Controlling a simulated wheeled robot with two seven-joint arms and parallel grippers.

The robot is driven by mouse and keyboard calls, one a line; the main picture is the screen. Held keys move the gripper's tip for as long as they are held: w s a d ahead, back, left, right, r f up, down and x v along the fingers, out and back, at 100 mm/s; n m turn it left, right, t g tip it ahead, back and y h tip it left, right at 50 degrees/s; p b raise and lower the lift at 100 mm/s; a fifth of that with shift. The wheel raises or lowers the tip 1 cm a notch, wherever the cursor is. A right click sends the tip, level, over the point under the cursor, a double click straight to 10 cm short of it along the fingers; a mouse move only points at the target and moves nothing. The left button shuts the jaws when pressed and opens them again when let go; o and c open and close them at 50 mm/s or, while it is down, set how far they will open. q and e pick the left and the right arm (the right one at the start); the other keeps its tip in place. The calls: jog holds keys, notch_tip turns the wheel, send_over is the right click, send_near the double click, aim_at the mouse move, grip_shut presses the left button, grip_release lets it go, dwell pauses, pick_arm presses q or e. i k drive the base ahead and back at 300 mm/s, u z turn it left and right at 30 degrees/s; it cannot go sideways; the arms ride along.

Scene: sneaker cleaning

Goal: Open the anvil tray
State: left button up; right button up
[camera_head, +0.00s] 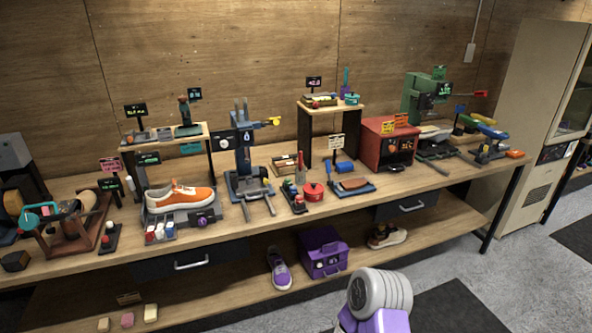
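Nothing in view is plainly labelled as the anvil tray. A blue press (245,160) stands upright at the middle of the bench, with two grey rails reaching from its base toward the front edge. A green press (418,98) stands at the right, with a dark base and rails in front of it. I cannot tell which of these carries the tray, or whether a tray there is open or shut. A purple and white part of my own arm (380,296) shows at the bottom right of centre, away from the bench top. Neither gripper's fingers show.
The long wooden bench (345,207) is crowded. An orange sneaker (180,196) sits on a stand at left; a red box (387,145) stands right of centre. Two drawers with handles (191,264) (411,208) are under the top. The lower shelf holds a purple box (323,254) and shoes.

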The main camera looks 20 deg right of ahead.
aim_at(250, 186)
jog(key=z, duration=0.6)
jog(key=i, duration=0.65)
jog(key=z, duration=0.35)
jog(key=i, duration=1.1)
jog(key=u, duration=2)
jog(key=k, duration=0.9)
jog(key=z, duration=1.1)
jog(key=i, duration=0.5)
jog(key=u, duration=0.05)
